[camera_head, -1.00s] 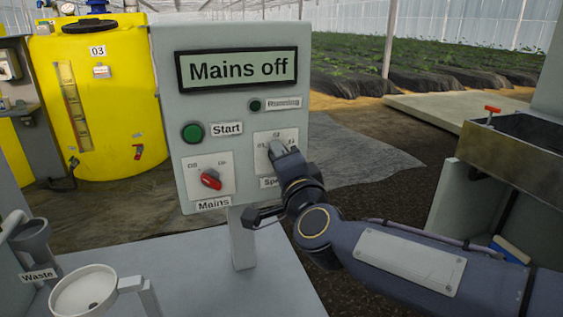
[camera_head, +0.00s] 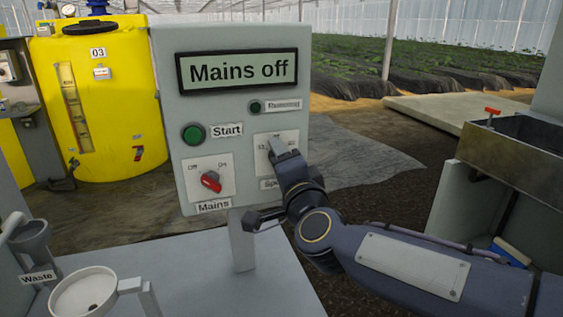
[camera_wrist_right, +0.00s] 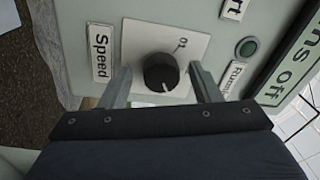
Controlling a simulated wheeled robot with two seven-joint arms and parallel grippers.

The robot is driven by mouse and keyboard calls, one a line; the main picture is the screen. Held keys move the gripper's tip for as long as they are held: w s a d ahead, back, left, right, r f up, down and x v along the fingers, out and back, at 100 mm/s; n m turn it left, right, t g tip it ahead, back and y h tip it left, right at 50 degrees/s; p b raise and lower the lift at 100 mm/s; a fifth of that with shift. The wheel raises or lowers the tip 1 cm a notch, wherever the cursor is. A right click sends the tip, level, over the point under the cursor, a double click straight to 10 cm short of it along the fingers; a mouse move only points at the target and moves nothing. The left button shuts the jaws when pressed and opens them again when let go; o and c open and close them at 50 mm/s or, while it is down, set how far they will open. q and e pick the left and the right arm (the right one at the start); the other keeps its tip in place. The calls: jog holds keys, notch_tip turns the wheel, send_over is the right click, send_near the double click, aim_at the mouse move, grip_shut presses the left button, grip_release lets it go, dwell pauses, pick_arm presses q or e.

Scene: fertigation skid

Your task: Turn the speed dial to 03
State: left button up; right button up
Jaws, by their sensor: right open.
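The speed dial (camera_wrist_right: 160,72) is a round black knob with a white mark, on a white plate of the grey control panel (camera_head: 240,120). In the right wrist view the number 01 shows beside it; other numbers are hidden or unreadable. My right gripper (camera_wrist_right: 160,68) is open, with one finger on each side of the knob and gaps visible. In the head view my right gripper (camera_head: 278,150) is in front of the dial plate (camera_head: 264,139) and hides the knob. My left gripper is not in view.
The panel's display (camera_head: 237,70) reads "Mains off". Left of the dial are the red mains switch (camera_head: 211,182) and the green start button (camera_head: 193,133). Above is the running lamp (camera_head: 255,106).

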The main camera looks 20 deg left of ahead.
jog(key=v, duration=0.7)
jog(key=shift+s+d, duration=0.15)
jog(key=shift+s, duration=0.1)
jog(key=s+d+f+n+g+h, duration=0.1)
jog(key=s+d+f+n+g, duration=0.2)
jog(key=d, duration=0.6)
jog(key=s+d+f+n+g, duration=0.1)
jog(key=d+f+n, duration=0.1)
jog(key=d+f, duration=0.5)
jog(key=s+d+f+n+g+h, duration=0.2)
jog(key=s+d+f+g+h, duration=0.35)
jog(key=s+d+f, duration=1)
notch_tip(320, 180, up, 29)
jog(key=s+p, duration=0.1)
jog(key=p, duration=2.7)
jog(key=shift+s+r+g, duration=0.25)
jog(key=shift+s+g, duration=0.05)
jog(key=shift+g, duration=0.05)
